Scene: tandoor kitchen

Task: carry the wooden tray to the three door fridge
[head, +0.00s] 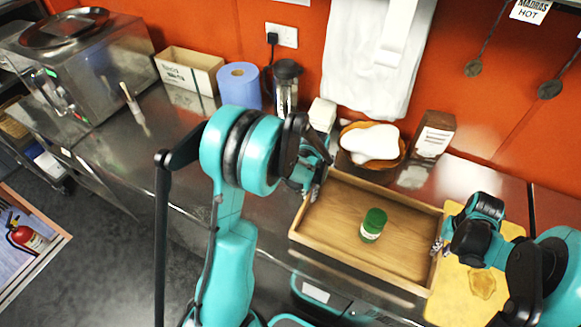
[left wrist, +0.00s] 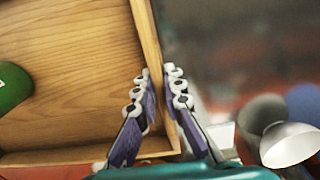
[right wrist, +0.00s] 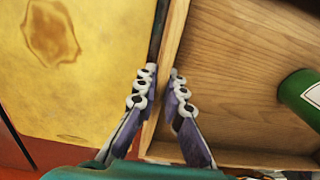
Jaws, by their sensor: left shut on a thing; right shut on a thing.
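The wooden tray (head: 330,238) is on or just above the steel counter in the head view; I cannot tell if it touches. A small jar with a green lid (head: 373,224) stands upright inside it. My left gripper (head: 318,185) is shut on the tray's left wall, which shows between its fingers in the left wrist view (left wrist: 148,40). My right gripper (head: 440,247) is shut on the tray's right wall, seen between the fingers in the right wrist view (right wrist: 172,50). The three door fridge is not identifiable in these frames.
A stained yellow board (head: 455,300) lies right beside the tray. Behind it stand a basket with white cloth (head: 372,143), a brown box (head: 433,135), a French press (head: 286,88), a blue roll (head: 240,86) and a carton (head: 190,72). Open floor (head: 90,265) shows at lower left.

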